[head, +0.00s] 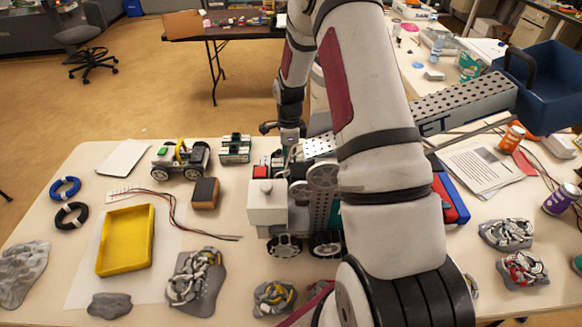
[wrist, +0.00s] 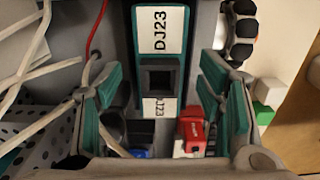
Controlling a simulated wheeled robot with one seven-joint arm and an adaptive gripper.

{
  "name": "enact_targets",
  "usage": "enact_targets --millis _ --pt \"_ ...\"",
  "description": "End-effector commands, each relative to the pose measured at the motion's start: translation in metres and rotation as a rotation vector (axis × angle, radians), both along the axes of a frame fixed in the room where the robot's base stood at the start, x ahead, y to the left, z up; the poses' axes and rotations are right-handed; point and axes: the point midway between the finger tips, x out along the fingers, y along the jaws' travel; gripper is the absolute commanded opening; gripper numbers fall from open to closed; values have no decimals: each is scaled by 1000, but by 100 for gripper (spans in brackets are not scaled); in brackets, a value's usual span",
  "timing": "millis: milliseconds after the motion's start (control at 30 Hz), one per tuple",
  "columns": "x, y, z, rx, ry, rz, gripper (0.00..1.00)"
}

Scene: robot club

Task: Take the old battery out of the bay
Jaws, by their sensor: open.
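A second label shows below that piece. My gripper (wrist: 167,85) is open, with one teal-padded finger on each side of the battery and a gap visible at the right. I cannot tell whether the left finger touches it. In the head view the bay is hidden behind my arm and the machine (head: 268,205) on the table.
A red cable (wrist: 97,28) and pale cables (wrist: 30,60) run left of the battery. On the table (head: 75,185) are a yellow tray (head: 126,240), a small wheeled car (head: 180,160), a brown block (head: 205,193) and several grey parts.

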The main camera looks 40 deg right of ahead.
Motion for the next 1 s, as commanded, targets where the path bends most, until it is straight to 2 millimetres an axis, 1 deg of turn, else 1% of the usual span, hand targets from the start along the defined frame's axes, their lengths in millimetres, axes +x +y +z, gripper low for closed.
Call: enact_targets --millis 100,267,300,367,400,467,500,567,867,967,1000 --pt "0 0 -5 0 0 1 62" --pt "0 0 -5 0 0 1 62" --pt "0 0 -5 0 0 1 59" --pt "0 0 -5 0 0 1 46" --pt "0 0 -5 0 0 1 37" --pt "0 0 -5 0 0 1 23" --pt "0 0 -5 0 0 1 14" --pt "0 0 -5 0 0 1 0" --pt "1 0 -3 -1 -2 1 0" --pt "2 0 4 -2 -3 0 0" --pt "2 -1 9 -3 -4 0 0"
